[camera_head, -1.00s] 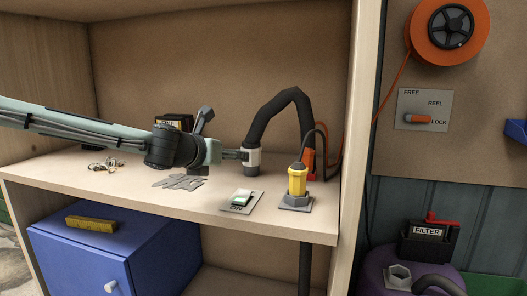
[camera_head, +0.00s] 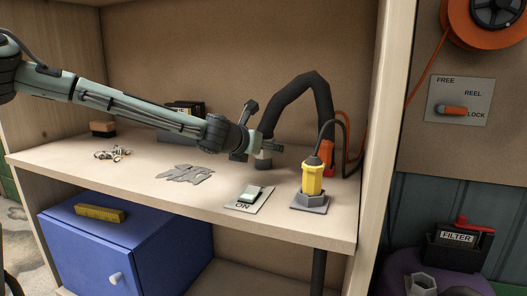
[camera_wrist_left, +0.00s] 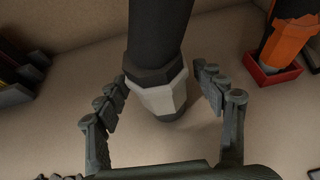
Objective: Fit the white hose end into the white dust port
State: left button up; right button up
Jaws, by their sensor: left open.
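The white hose end (camera_wrist_left: 165,98) sits below a dark collar on a thick black hose (camera_head: 297,84) that arches over the shelf. In the left wrist view it points down between the two spread fingers of my left gripper (camera_wrist_left: 163,108), with gaps on both sides. In the head view my left gripper (camera_head: 268,148) overlaps the hose end (camera_head: 263,154) and hides part of it. My left gripper is open and holds nothing. I cannot make out a white dust port in either view. My right gripper is not in view.
A yellow tool (camera_head: 312,177) on a grey base and an ON switch (camera_head: 250,197) stand near the shelf front. Grey gloves (camera_head: 185,173) lie flat at left. An orange tool (camera_wrist_left: 292,38) in a red holder is beside the hose. The shelf's right wall (camera_head: 384,120) is close.

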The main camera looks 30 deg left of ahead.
pick_arm(q)
jog(key=shift+w, duration=0.25)
jog(key=shift+c, duration=0.6)
jog(key=c, duration=1.2)
